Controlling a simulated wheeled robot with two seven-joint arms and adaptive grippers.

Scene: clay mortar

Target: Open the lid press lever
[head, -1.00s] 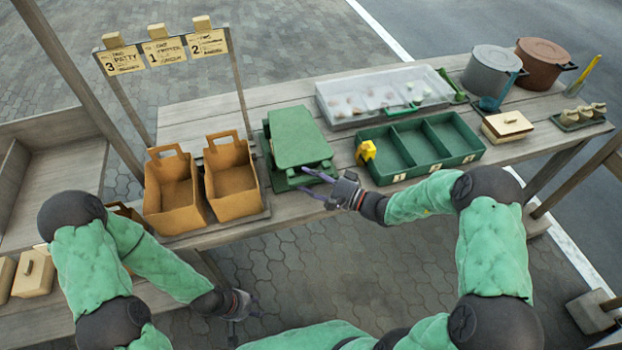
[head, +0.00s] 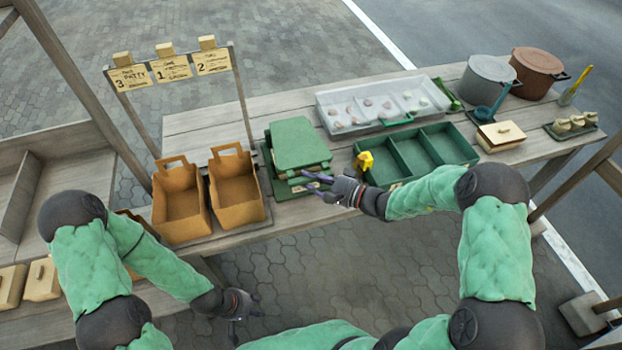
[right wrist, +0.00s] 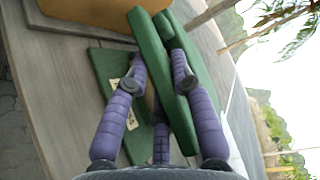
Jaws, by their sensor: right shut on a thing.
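The green lid press (head: 300,143) stands on the wooden counter, right of the brown paper bags. Its flat top plate looks nearly level, lying close over the base. My right gripper (head: 312,183) is at the press's front edge. In the right wrist view, its purple fingers (right wrist: 157,72) are on either side of a green slab of the press (right wrist: 160,60), closed on it. The green base (right wrist: 108,70) with a pale label shows beside it. The exact lever outline is hard to tell. My left gripper (head: 244,306) hangs empty below the counter's front edge, fingers spread.
Two brown bags (head: 180,205) stand left of the press. Pots stand at the far right. An order sign rack (head: 170,68) rises at back left.

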